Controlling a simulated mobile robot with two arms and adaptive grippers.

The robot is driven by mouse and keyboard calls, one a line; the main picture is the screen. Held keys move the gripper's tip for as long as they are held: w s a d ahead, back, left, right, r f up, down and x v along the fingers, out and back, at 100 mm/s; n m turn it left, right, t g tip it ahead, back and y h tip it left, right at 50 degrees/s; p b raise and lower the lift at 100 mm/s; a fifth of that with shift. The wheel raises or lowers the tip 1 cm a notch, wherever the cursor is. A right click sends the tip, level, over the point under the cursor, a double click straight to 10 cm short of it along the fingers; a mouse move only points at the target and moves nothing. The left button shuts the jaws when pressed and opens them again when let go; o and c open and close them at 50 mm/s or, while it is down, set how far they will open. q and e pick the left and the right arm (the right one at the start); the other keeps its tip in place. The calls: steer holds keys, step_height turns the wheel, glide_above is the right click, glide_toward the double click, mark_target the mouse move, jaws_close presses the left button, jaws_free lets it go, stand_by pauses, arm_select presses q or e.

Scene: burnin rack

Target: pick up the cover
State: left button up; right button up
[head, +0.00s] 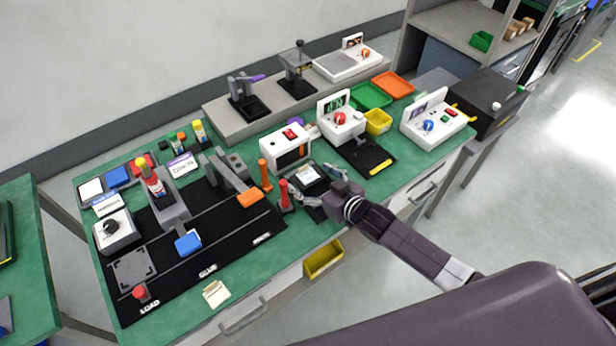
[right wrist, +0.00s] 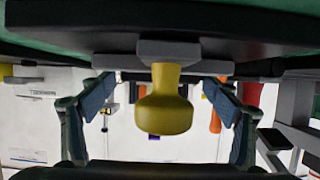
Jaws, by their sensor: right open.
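In the right wrist view a yellow knob (right wrist: 163,103) with a narrow neck joins a grey block (right wrist: 168,52) at a dark plate (right wrist: 150,25). It may be the cover's handle, but I cannot tell for sure. My right gripper (right wrist: 160,94) is open, with one finger on each side of the knob and gaps to both sides. In the head view my right gripper (head: 309,198) is low over the bench's front edge, beside a black tray (head: 322,184) with a white label. The knob is not clear there, probably hidden by the gripper. My left gripper is not in view.
A red-handled tool (head: 284,196) and an orange-handled one (head: 265,174) stand just left of the right gripper. A white box with a red switch (head: 290,145) stands behind. A yellow bin (head: 323,260) is below the bench edge. The black mat (head: 225,222) lies left.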

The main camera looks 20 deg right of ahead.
steer(key=c, duration=1.3)
steer(key=shift+o, duration=0.2)
steer(key=shift+r, duration=0.1)
step_height(320, 180, up, 20)
steer(key=s+d+r+n+g+y, duration=0.1)
steer(key=s+r+n+g+y, duration=0.1)
steer(key=s, duration=0.7)
steer(key=s+d+r+n+g+y+b, duration=0.1)
steer(key=s+r+n+g+y, duration=0.1)
steer(key=s, duration=0.7)
steer(key=n+g+y, duration=0.1)
steer(key=n+y, duration=0.1)
steer(key=n, duration=0.1)
steer(key=shift+s+y, duration=0.15)
steer(key=shift+y, duration=0.15)
